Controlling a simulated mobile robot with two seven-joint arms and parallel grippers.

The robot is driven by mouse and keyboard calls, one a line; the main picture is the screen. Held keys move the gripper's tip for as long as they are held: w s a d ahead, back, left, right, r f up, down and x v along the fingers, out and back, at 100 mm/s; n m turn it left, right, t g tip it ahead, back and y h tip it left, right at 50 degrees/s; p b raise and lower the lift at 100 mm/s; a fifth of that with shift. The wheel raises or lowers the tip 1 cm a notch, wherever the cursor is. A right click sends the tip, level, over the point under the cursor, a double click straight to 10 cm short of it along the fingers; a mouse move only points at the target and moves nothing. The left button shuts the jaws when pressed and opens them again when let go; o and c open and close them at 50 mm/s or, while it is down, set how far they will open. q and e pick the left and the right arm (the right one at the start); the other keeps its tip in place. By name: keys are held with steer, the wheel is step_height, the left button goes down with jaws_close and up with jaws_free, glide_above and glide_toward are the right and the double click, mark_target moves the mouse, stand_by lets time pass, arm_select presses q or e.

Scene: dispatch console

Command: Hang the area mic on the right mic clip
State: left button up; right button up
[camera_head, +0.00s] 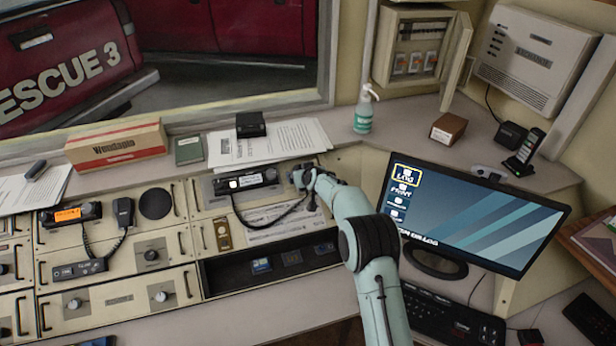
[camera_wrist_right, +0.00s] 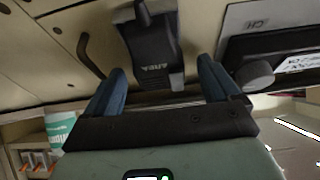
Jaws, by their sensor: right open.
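The area mic (camera_wrist_right: 155,50) is a dark handset with a label that reads upside down in the right wrist view. It lies against the cream console panel, its near end between the two blue fingers of my right gripper (camera_wrist_right: 160,85). The fingers are apart, with gaps on both sides of the mic. In the head view my right gripper (camera_head: 304,180) is at the panel just right of the middle radio (camera_head: 245,181), and a black cord (camera_head: 270,226) loops from that radio to it. The gripper hides the mic there. I cannot make out the right clip behind the mic.
Another mic (camera_head: 123,212) hangs at the left beside the orange-lit radio (camera_head: 75,213). Papers (camera_head: 268,143) and a black box (camera_head: 250,124) lie on the ledge above. The monitor (camera_head: 470,215) stands right of my right arm. A dark open recess (camera_head: 270,265) is below.

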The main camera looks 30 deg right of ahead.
arm_select(q)
steer(key=shift+s+f+b, duration=0.8)
steer(key=shift+s+f, duration=0.25)
steer(key=shift+f, duration=0.15)
arm_select(e)
steer(key=v, duration=1.3)
steer(key=shift+f, duration=0.1)
